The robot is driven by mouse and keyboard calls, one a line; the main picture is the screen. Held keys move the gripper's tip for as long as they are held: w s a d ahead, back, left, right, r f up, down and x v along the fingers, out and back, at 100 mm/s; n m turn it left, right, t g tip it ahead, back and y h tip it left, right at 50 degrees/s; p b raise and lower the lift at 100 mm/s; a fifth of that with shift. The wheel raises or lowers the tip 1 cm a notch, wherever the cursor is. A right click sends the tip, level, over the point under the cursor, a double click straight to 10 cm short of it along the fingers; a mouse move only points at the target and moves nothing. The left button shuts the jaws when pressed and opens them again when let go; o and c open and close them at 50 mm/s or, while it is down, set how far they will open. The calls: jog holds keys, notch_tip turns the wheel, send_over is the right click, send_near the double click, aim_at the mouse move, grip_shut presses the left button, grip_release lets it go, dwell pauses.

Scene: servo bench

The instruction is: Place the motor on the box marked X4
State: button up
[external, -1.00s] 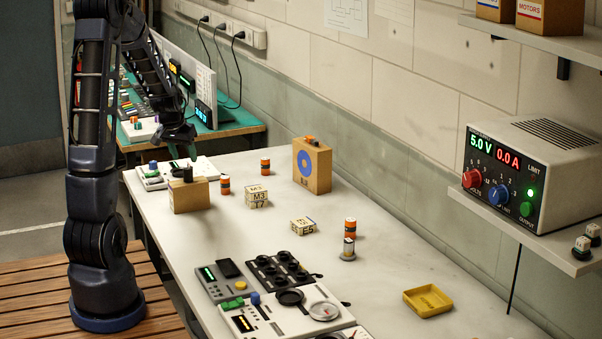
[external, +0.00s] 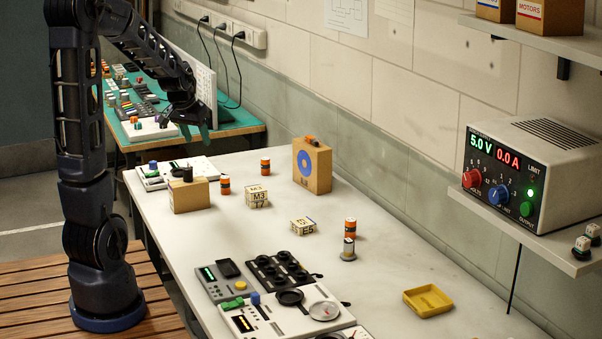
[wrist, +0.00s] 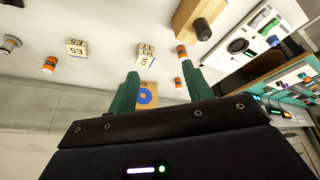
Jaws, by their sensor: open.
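My gripper (external: 195,130) is open and empty, raised over the far left end of the bench. Its green fingers are spread in the wrist view (wrist: 161,75). A dark upright cylinder (external: 188,174), possibly the motor, stands on a tan box (external: 190,196), in front of and below my gripper; both also show at the top of the wrist view, cylinder (wrist: 202,29) and box (wrist: 183,16). A second tan box (external: 313,172) has a blue disc on its face and a small orange-and-dark item (external: 311,140) on top. I cannot read X4 on any box.
Small lettered blocks (external: 257,196) (external: 303,226) and several orange cylinders (external: 350,229) stand on the white bench. A silver-and-dark cylinder (external: 348,250) stands on a round base. Panels with dials (external: 275,305) fill the front; a yellow tray (external: 427,300) lies right. The bench's right middle is clear.

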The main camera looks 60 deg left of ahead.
jog(key=d+r+m+h, duration=0.1)
jog(key=d+r+m, duration=0.15)
jog(key=d, duration=0.75)
jog(key=d+r+m+h, duration=0.1)
jog(key=d+r, duration=0.3)
jog(key=d, duration=0.6)
jog(key=s+d+r+m, duration=0.2)
jog(key=s+d+m, duration=0.2)
jog(key=s+d, duration=0.8)
jog(key=d, duration=0.3)
jog(key=shift+s+d+r+t+h, duration=0.2)
jog(key=shift+d+t+h, duration=0.1)
jog(key=shift+t+h, duration=0.1)
jog(key=shift+o, duration=0.2)
